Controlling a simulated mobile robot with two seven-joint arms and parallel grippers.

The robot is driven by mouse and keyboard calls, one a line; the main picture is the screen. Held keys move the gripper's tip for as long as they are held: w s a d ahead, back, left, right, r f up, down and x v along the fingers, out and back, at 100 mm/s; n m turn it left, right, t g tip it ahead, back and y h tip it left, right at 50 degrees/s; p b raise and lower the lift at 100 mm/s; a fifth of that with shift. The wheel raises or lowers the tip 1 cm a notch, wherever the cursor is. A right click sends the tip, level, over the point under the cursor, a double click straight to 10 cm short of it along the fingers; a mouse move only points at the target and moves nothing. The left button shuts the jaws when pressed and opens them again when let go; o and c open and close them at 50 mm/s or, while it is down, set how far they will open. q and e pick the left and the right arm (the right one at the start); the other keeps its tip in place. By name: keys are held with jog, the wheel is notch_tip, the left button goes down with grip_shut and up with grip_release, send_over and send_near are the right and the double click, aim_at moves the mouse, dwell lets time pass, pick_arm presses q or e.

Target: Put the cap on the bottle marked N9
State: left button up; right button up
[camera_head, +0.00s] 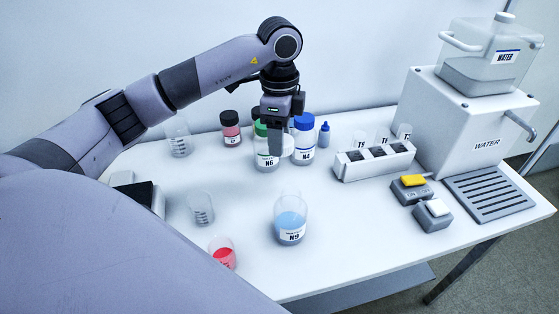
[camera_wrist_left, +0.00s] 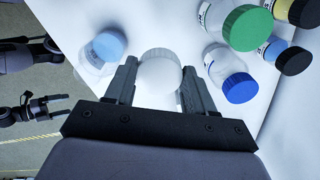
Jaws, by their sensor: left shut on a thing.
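The bottle marked N9 (camera_head: 291,222) stands upright and without a cap near the front middle of the table, with blue liquid inside. It also shows in the left wrist view (camera_wrist_left: 104,50). My left gripper (camera_head: 280,143) is shut on a white round cap (camera_wrist_left: 158,78), held between its fingertips above the table. In the head view the gripper is behind and above N9, in front of the bottles N6 and N4, and the cap is partly hidden by a finger. My right gripper (camera_wrist_left: 62,106) shows at the left of the wrist view, away from the table, its fingers apart and empty.
Green-capped N6 (camera_head: 267,155), blue-capped N4 (camera_head: 304,140) and a red bottle (camera_head: 230,127) stand at the back. Beakers (camera_head: 200,208) and a cup of red liquid (camera_head: 222,252) are left of N9. A rack (camera_head: 375,163) and water dispenser (camera_head: 470,125) are right.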

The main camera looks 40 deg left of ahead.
pick_arm(q)
notch_tip(320, 180, up, 5)
dwell(0.7)
